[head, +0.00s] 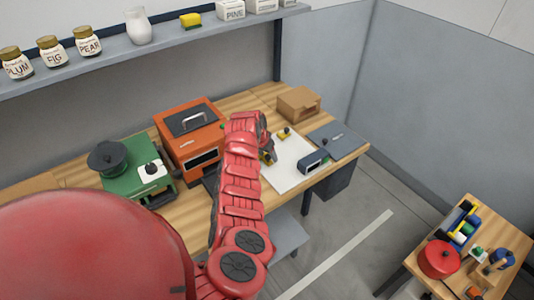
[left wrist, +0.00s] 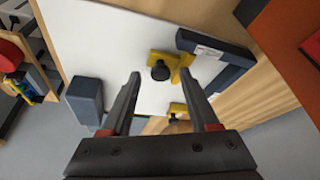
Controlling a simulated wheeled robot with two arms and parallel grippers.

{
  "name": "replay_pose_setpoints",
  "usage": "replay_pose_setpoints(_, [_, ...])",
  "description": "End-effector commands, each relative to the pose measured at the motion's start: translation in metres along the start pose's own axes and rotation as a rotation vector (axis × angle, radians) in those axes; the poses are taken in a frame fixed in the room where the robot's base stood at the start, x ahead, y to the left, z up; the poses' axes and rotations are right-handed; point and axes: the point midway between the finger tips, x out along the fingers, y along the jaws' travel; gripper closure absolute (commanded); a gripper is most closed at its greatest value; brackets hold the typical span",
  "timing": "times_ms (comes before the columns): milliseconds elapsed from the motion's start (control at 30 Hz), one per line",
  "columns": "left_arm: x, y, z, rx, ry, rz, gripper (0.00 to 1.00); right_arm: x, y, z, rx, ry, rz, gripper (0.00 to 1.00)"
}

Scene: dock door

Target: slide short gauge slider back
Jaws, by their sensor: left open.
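A white board (head: 287,172) lies on the wooden bench; it also shows in the left wrist view (left wrist: 110,45). A yellow piece with a black knob (left wrist: 160,70), which looks like a slider, sits on it beyond my left fingertips. A second yellow piece (left wrist: 177,108) shows nearer, between the fingers and partly hidden. I cannot tell for sure which one is the short gauge slider. My left gripper (left wrist: 160,82) is open, with nothing between its tips that I can see held. In the head view my left gripper (head: 267,151) is over the board's left side. My right gripper is not in view.
A blue-grey block (head: 312,161) stands at the board's right edge. An orange toolbox-like case (head: 187,135) and a green device (head: 130,182) stand left. A side table (head: 500,232) is at right.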

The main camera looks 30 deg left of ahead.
Motion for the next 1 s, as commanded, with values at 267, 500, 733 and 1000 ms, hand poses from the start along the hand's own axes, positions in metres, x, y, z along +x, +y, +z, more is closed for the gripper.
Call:
replay_pose_setpoints(267, [0.0002, -0.0004, 0.0, 0.0, 0.0, -0.001, 0.48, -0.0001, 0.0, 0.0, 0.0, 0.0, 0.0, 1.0])
replay_pose_setpoints(500, [0.0, -0.0004, -0.0001, 0.0, 0.001, -0.001, 0.91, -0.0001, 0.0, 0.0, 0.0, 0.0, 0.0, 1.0])
replay_pose_setpoints(733, [0.0, -0.0004, -0.0001, 0.0, 0.001, -0.001, 1.0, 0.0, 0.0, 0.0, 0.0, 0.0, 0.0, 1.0])
replay_pose_setpoints(1000, [-0.0001, -0.0003, -0.0003, 0.0, 0.001, -0.001, 1.0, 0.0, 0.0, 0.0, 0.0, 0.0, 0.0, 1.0])
